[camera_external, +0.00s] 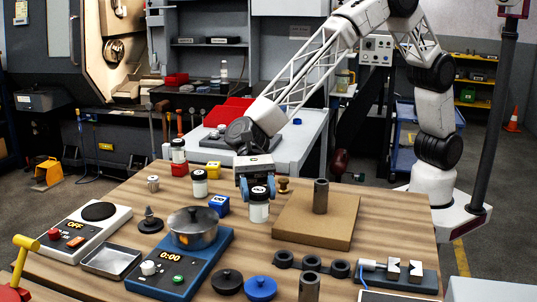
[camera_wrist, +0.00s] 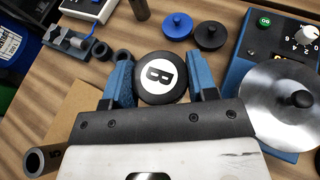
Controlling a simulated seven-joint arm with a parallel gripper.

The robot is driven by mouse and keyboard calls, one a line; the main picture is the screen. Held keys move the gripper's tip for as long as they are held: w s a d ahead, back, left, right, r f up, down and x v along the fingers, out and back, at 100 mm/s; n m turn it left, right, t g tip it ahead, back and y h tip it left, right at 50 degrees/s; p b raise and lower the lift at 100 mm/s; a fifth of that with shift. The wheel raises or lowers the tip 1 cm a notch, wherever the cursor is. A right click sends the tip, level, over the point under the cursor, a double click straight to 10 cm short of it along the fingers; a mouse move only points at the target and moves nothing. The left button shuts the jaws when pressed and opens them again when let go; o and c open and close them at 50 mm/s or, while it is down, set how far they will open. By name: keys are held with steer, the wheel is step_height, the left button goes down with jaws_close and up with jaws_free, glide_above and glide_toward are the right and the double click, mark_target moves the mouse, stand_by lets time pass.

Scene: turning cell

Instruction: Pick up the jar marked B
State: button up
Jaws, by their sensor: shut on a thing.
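The jar marked B shows its round black lid with a white disc and the letter B in the wrist view (camera_wrist: 160,76). In the external view its white body (camera_external: 259,211) shows below my fingers, upright, at the table's middle. My gripper (camera_external: 257,188) is around the jar from above, with blue-padded fingers on either side of the lid. My gripper is also in the wrist view (camera_wrist: 160,82), shut on the jar. I cannot tell whether the jar's base touches the table. Other white jars with black lids stand behind to the left, one at the middle (camera_external: 199,183) and one farther back (camera_external: 178,151).
A brown board (camera_external: 290,232) with a dark tube (camera_external: 320,196) is close on the right. A steel pot (camera_external: 192,228) sits on a blue hotplate (camera_external: 165,277) to the left. A blue cube (camera_external: 219,205) is near. Black (camera_external: 227,281) and blue (camera_external: 260,288) knobbed discs lie in front.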

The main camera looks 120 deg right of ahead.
steer(key=shift+r, duration=0.95)
